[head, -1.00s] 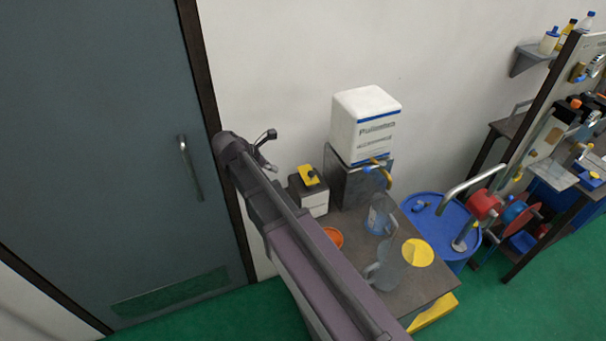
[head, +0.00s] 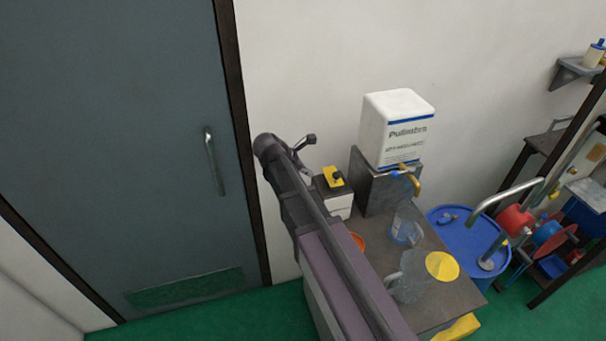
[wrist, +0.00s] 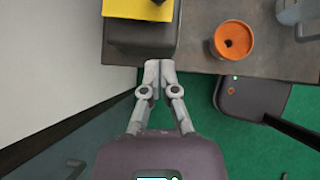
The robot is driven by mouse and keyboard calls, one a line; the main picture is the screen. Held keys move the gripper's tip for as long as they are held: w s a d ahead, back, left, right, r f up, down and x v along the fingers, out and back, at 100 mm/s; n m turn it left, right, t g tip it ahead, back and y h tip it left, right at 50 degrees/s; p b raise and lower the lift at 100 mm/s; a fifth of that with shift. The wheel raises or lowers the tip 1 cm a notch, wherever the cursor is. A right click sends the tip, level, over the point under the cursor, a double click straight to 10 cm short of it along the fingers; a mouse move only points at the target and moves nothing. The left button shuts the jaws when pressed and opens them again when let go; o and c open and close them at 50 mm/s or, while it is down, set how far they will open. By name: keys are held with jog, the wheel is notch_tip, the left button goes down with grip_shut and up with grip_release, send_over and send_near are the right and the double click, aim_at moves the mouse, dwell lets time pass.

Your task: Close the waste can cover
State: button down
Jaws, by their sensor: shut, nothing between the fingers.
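I cannot pick out a waste can or its cover for sure. A small box with a yellow top (head: 334,176) stands at the table's left end; its yellow top also shows in the wrist view (wrist: 138,8). A yellow object (head: 458,328), partly cut off by the frame, shows low beside the table's front edge; I cannot tell what it is. My gripper (wrist: 158,66) is shut and empty. In the wrist view its fingertips are at the near edge of the small box; whether they touch it is unclear. The head view shows my arm reaching to the box.
The dark table (head: 445,292) holds an orange cup-like piece (wrist: 232,40), clear jugs, a yellow disc (head: 442,266) and a white container (head: 396,130) on a metal stand. A blue drum (head: 466,238) stands at right. A grey door (head: 120,150) is at left. Green floor is open.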

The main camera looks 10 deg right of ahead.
aim_at(330, 184)
jog(key=b+x, duration=0.1)
jog(key=x, duration=0.1)
jog(key=b+x, duration=0.1)
jog(key=x, duration=0.1)
jog(key=d+r+b+x, duration=0.1)
jog(key=x, duration=0.1)
jog(key=shift+w+f, duration=0.1)
jog(key=shift+w, duration=0.1)
jog(key=shift+w+d+f, duration=0.1)
jog(key=shift+w+d, duration=0.15)
jog(key=shift+d, duration=0.7)
jog(key=shift+d, duration=0.6)
jog(key=shift+a, duration=0.1)
